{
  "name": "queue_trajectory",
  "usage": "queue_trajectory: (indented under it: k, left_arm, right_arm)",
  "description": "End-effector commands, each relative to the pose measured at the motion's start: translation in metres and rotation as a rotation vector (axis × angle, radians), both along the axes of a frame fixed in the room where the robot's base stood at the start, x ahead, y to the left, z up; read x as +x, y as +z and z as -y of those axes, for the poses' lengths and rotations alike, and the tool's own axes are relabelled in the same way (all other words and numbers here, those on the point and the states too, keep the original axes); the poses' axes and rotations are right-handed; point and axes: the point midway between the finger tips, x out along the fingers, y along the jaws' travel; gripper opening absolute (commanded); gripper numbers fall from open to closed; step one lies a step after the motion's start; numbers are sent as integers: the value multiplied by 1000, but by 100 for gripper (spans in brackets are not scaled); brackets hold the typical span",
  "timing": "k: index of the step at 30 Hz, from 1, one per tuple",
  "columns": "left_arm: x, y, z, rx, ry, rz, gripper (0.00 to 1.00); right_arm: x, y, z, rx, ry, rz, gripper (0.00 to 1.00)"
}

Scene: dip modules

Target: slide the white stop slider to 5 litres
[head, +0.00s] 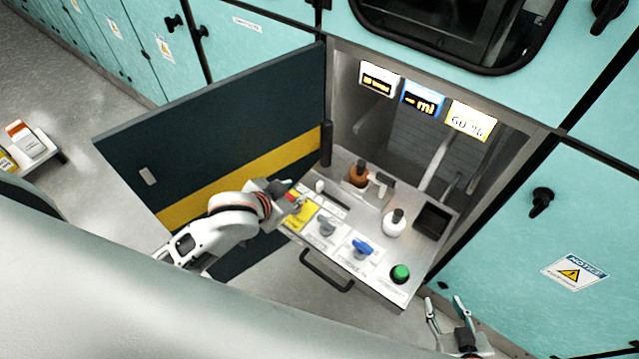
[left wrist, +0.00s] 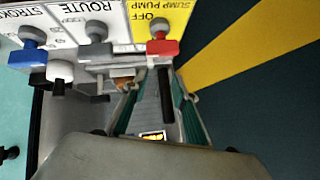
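The grey drawer panel (head: 335,262) is pulled out, with a red, a grey (head: 326,226) and a blue knob (head: 361,248) on its face. A small white upright piece (head: 319,186), which may be the stop slider, stands at the far left by a dark slot (head: 335,199). I cannot read a litre scale. My left gripper (head: 292,193) is at the panel's left end, close to the red knob. In the left wrist view its fingers (left wrist: 155,95) are apart, with the red knob (left wrist: 162,46) just beyond them. I cannot make out the slider there. My right gripper (head: 448,312) is open, low at right.
A brown bottle (head: 359,174), a white bottle (head: 395,223) and a black tray (head: 434,221) are on the panel. A green button (head: 400,273) is at its right. The open dark door (head: 220,130) stands left. Displays (head: 423,100) hang above.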

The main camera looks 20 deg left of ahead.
Motion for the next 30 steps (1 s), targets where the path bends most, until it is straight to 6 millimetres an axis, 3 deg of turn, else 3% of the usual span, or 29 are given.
queue_trajectory:
  k: [1, 6, 16, 30]
  left_arm:
    - [14, -4, 7, -39, -5, -1, 28]
    - [40, -22, 21, -184, 23, -49, 28]
    - [59, -40, 25, -257, 58, -85, 28]
    - [98, -82, 39, -254, 57, -82, 28]
  right_arm:
    - [1, 0, 1, -2, 0, 2, 40]
    - [3, 1, 4, -5, -3, 5, 40]
    - [6, 3, 4, -5, -5, 9, 40]
    - [4, 3, 0, 3, -8, 5, 40]
